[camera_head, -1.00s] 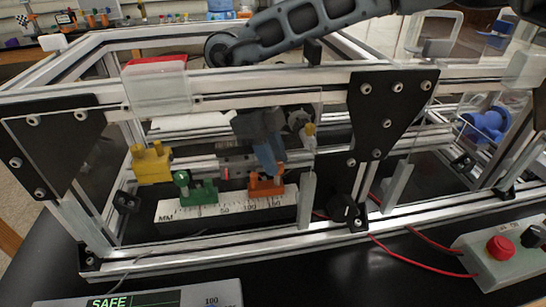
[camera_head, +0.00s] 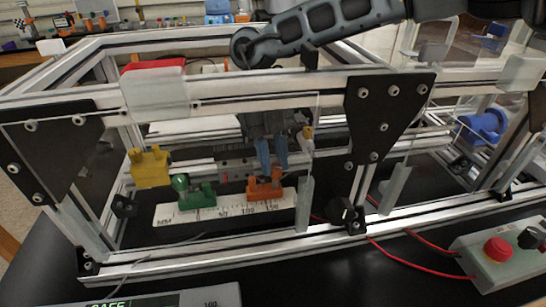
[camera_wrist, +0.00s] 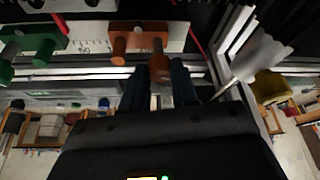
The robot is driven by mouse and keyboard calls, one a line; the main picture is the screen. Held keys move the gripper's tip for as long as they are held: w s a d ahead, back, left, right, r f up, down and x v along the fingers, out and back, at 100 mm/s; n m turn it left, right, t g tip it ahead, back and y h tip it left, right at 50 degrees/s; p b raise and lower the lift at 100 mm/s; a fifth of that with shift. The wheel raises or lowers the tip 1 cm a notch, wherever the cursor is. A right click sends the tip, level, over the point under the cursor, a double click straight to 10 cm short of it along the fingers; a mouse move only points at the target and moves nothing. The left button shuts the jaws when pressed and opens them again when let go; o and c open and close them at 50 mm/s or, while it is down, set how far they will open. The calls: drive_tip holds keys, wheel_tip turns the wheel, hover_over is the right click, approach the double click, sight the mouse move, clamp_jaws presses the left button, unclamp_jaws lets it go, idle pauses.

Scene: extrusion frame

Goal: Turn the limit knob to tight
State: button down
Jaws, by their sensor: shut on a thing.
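An orange stop (camera_head: 265,188) sits on the white millimetre scale (camera_head: 225,211) behind the clear front panel, near the 150 end. It also shows in the wrist view (camera_wrist: 137,35), with two orange posts hanging from it. My gripper (camera_head: 273,171) reaches down inside the frame to this stop. In the wrist view its dark blue fingers (camera_wrist: 159,85) are shut on the stop's right-hand orange knob (camera_wrist: 158,66), which sits between them. A green stop (camera_head: 195,194) stands to the left on the same scale. I cannot read any tight marking.
A yellow block (camera_head: 150,167) is at the left. Aluminium rails and black corner plates (camera_head: 388,95) surround the working space. A black knob (camera_head: 353,219) is on the front rail. A control box with a red button (camera_head: 499,250) and red cables lies at the right.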

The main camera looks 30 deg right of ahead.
drive_tip(key=shift+w, duration=0.1)
idle(0.3)
drive_tip(key=c, duration=0.9)
unclamp_jaws()
drive_tip(key=shift+o, duration=0.2)
drive_tip(key=b+v, duration=0.1)
drive_tip(key=v, duration=0.6)
drive_tip(key=shift+r+b, duration=0.3)
drive_tip(key=shift+r, duration=0.1)
drive_tip(key=shift+w, duration=0.1)
